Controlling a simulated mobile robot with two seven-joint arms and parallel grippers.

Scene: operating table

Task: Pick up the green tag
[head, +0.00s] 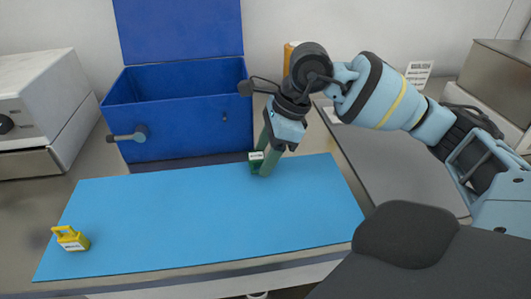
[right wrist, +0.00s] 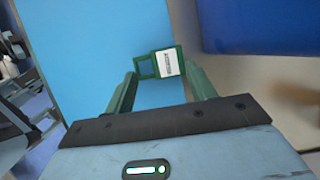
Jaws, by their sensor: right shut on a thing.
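The green tag (head: 255,158), with a white printed label, is at the far edge of the blue mat (head: 210,215) in the head view, in front of the blue box. It also shows in the right wrist view (right wrist: 167,62), between the green fingertips. My right gripper (head: 265,160) points down and is shut on the tag; its fingers hide part of it in the head view. I cannot tell whether the tag touches the mat. My left gripper is in neither view.
A yellow tag (head: 70,239) with a white label stands at the mat's left end. The open blue box (head: 180,130) stands just behind the mat, with a grey-blue latch at its front left. A white device (head: 45,105) is at the far left. Most of the mat is clear.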

